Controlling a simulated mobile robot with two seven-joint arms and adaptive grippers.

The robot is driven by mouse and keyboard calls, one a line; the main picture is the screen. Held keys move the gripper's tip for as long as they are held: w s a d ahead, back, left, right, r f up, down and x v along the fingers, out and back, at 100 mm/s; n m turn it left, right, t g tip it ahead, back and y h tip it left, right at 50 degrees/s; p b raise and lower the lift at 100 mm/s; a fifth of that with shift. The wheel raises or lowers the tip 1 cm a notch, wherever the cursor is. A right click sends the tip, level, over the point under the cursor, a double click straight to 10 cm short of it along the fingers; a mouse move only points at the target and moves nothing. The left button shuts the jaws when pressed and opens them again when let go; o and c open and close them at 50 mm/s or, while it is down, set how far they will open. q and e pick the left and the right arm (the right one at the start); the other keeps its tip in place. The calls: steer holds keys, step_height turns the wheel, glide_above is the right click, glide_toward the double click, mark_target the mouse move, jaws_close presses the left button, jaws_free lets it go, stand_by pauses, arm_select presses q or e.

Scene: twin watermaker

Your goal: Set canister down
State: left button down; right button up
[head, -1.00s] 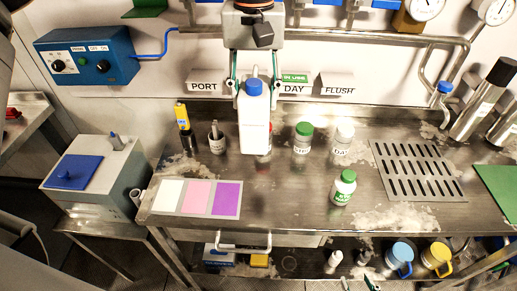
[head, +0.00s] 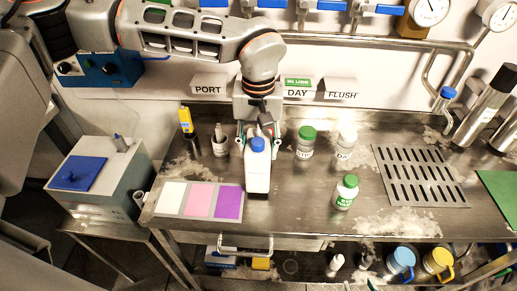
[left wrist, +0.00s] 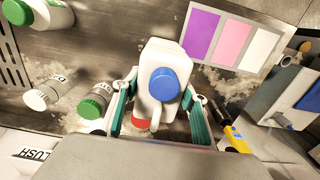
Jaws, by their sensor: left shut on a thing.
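The canister is a white bottle (head: 257,178) with a blue cap, just right of the purple colour patch in the head view. My left gripper (head: 260,133) is shut on it near its upper part, coming from behind. In the left wrist view the canister (left wrist: 157,60) sits between the two fingers of my left gripper (left wrist: 160,105), its blue cap facing the camera. Its base is low over the steel bench (head: 300,205); I cannot tell whether it touches. My right gripper is not in view.
A colour card (head: 169,198) lies to the left. A green-capped bottle (head: 346,192) stands to the right, with a green-capped jar (head: 306,143) and a white-capped jar (head: 345,147) behind. A pen cup (head: 219,145) and yellow meter (head: 186,122) stand back left. Bench front right of the canister is clear.

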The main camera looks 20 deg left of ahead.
arm_select(q)
steer(key=shift+f, duration=0.5)
steer(key=shift+f, duration=0.15)
steer(key=c, duration=1.2)
jaws_free()
